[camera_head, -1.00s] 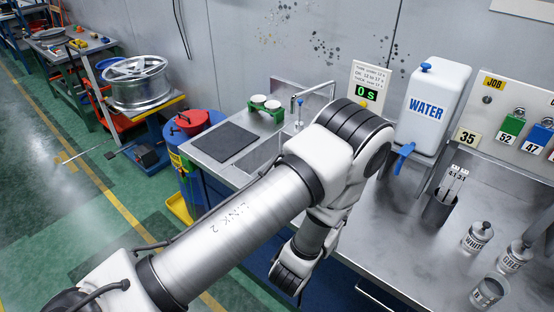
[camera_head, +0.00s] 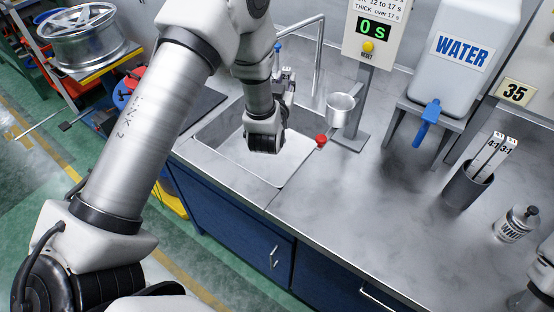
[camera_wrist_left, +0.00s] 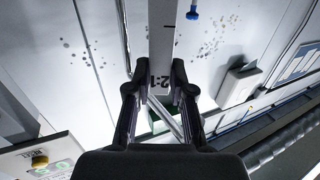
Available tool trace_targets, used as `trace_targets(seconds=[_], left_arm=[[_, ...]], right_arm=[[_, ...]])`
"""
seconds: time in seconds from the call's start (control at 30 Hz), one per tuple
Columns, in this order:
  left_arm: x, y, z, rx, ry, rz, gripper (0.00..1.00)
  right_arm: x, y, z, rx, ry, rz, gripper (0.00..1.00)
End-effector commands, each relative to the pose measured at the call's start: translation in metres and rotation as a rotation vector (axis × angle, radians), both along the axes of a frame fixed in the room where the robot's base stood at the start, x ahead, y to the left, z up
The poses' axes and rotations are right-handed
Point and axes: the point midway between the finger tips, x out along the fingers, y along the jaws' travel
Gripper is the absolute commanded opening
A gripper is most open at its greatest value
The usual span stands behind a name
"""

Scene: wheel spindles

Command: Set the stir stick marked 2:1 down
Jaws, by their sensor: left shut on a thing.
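The white stir stick marked 2:1 (camera_wrist_left: 161,42) is between the fingers of my left gripper (camera_wrist_left: 160,90) in the left wrist view. The gripper is shut on it near the mark, and the stick runs out ahead of the fingers. In the head view my left gripper (camera_head: 286,76) is small and partly hidden behind my wrist, above the sink (camera_head: 214,128); I cannot make out the stick there. A dark grey holder (camera_head: 463,190) on the counter has sticks marked 4:1 and 3:1 standing in it. My right gripper is not in view.
The water tank (camera_head: 461,50) with a blue tap stands farther right. A white-labelled bottle (camera_head: 515,224) is near the right edge. The front middle counter is bare.

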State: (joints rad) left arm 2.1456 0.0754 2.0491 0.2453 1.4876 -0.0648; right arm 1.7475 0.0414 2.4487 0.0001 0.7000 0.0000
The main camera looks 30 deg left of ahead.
Motion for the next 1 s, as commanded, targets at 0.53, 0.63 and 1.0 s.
trace_targets(seconds=[0.53,0.63,1.0], left_arm=[[0.000,0.004,-0.096,-0.001,0.005,0.006,0.00],[0.001,0.004,-0.098,-0.002,0.003,0.007,0.00],[0.000,0.004,-0.101,-0.001,0.004,0.006,0.47]], right_arm=[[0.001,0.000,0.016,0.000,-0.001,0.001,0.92],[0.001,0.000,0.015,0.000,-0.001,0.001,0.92],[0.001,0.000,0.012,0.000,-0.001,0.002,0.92]])
